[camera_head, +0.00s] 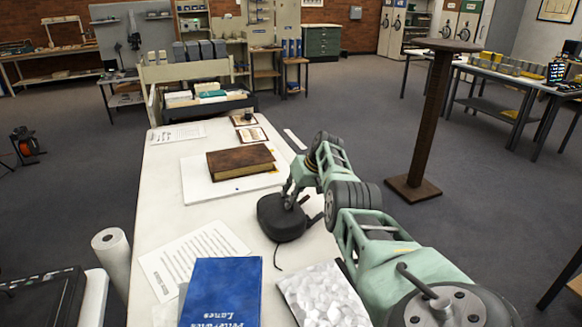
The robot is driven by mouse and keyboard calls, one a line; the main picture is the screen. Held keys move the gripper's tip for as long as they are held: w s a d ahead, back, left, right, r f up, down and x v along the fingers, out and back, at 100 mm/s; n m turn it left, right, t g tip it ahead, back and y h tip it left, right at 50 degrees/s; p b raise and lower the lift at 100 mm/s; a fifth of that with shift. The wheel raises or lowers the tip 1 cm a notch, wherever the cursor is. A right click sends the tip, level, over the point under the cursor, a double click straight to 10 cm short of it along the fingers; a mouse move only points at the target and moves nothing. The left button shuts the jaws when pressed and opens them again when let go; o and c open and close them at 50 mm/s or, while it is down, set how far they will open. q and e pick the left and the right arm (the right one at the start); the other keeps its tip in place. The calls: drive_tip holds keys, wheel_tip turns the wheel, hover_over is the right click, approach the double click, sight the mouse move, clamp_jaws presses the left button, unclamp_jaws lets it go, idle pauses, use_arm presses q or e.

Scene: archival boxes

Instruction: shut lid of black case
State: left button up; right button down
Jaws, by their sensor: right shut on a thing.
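The black case (280,222) is a small, dark, rounded case lying on the white table, right of centre, with a thin cord trailing from its near side. My right gripper (293,203) reaches down to it from the right and is shut on its upper part. The fingers and my arm hide part of the case's far and right side, so I cannot tell how far its lid stands open. My left gripper is not in view.
A brown book (241,161) lies on a white board behind the case. A brown pedestal (428,125) stands on the floor to the right.

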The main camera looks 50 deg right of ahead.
drive_tip(key=shift+s+f, duration=0.15)
drive_tip(key=shift+f, duration=0.1)
drive_tip(key=c, duration=2.2)
unclamp_jaws()
drive_tip(key=shift+d+f, duration=0.1)
drive_tip(key=shift+s+d+r, duration=0.1)
drive_tip(key=shift+r, duration=0.45)
drive_tip(key=v, duration=1.1)
drive_tip(key=shift+f, duration=0.1)
drive_tip(key=shift+s, duration=0.1)
